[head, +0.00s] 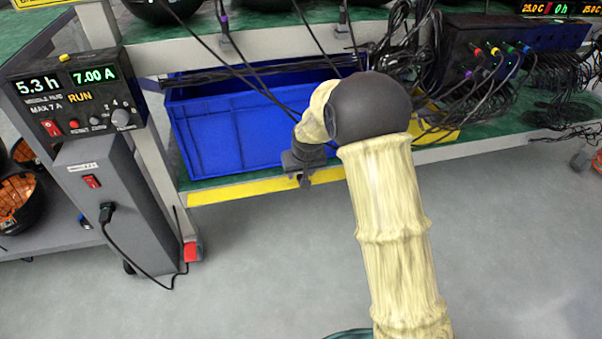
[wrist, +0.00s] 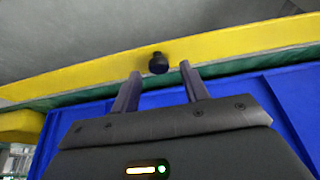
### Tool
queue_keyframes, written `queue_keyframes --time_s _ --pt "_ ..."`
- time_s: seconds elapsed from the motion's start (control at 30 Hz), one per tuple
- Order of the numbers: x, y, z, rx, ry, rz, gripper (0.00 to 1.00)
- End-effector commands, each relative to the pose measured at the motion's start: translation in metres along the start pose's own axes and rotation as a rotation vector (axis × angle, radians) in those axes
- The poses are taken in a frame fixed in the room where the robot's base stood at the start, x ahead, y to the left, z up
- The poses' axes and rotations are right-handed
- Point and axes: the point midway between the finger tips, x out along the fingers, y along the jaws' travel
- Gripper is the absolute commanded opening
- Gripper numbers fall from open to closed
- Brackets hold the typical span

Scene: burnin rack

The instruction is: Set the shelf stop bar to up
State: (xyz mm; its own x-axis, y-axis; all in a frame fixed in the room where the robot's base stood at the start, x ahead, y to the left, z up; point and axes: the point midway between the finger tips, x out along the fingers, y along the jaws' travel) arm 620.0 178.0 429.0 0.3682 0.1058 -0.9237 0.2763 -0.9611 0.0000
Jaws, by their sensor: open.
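The shelf stop bar (head: 235,194) is a long yellow bar along the front edge of the lower green shelf, low in front of the blue bin. In the wrist view the yellow bar (wrist: 80,75) crosses the picture and carries a round black knob (wrist: 158,63). My gripper (wrist: 160,72) is open, its two fingers apart, with the knob just beyond and between the tips. I cannot tell whether they touch it. In the head view my gripper (head: 303,180) is at the bar, and my arm hides the bar's right part.
A blue bin (head: 230,130) stands on the lower shelf (head: 480,145) behind the bar. Black cables hang over it and at the right. A grey power unit (head: 110,200) with a display stands at the left. The floor in front is clear.

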Motion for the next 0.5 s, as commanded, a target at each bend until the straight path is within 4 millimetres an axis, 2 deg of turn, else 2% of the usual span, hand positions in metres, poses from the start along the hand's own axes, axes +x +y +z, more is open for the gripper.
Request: queue_keyframes --time_s 0.07,0.3,0.5 --pt "-0.0003 0.0000 0.0000 0.000 0.000 0.000 0.45" --pt "-0.0004 -0.0001 0.0002 0.000 0.000 0.000 0.00" --pt "-0.0004 -0.0001 0.0003 0.000 -0.001 0.000 0.00"
